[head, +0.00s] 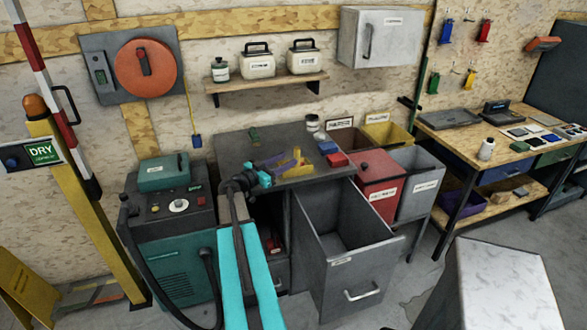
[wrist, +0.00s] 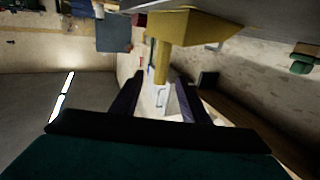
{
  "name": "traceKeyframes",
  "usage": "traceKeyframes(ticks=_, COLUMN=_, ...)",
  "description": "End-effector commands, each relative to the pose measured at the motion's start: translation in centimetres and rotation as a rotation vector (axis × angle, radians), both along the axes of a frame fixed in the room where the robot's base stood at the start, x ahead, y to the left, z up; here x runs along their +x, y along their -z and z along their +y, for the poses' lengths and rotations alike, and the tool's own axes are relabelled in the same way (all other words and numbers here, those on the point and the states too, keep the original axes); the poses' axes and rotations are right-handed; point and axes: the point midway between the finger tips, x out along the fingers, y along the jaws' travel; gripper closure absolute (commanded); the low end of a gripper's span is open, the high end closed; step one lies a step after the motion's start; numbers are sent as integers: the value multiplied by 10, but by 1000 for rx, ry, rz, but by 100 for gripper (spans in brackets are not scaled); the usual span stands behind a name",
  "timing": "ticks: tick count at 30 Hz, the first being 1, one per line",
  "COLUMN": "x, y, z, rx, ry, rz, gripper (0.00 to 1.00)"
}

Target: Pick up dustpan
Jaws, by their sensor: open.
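The yellow dustpan (head: 294,166) rests on the grey workbench top (head: 232,142) in the head view. In the wrist view the dustpan (wrist: 196,27) shows its wide pan at the top, with its handle pointing down toward my fingers. My gripper (head: 277,161) is low over the bench, just left of the dustpan. In the wrist view my gripper (wrist: 155,80) is open, its two dark fingers spread apart. The handle's end appears between the fingertips or just beyond them; I cannot tell which. Nothing is held.
A grey drawer (head: 385,243) stands pulled out below the bench, right of my arm. A red bin (head: 378,186) and a grey bin (head: 420,182) stand right of the bench. A teal machine (head: 172,250) is at left. Small blue and red items lie on the bench right of the dustpan.

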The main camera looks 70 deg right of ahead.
Motion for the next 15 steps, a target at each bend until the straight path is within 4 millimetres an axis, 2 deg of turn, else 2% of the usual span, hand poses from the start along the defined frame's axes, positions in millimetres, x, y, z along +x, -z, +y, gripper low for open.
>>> traceKeyframes(ticks=1, x=-2, y=-2, z=-7, rx=0, ry=1, rz=0, gripper=59)
traceKeyframes(ticks=6, x=-8, y=-1, z=-18, rx=0, ry=0, rz=0, gripper=59)
traceKeyframes(ticks=15, x=-9, y=0, z=-18, rx=0, ry=0, rz=0, gripper=59)
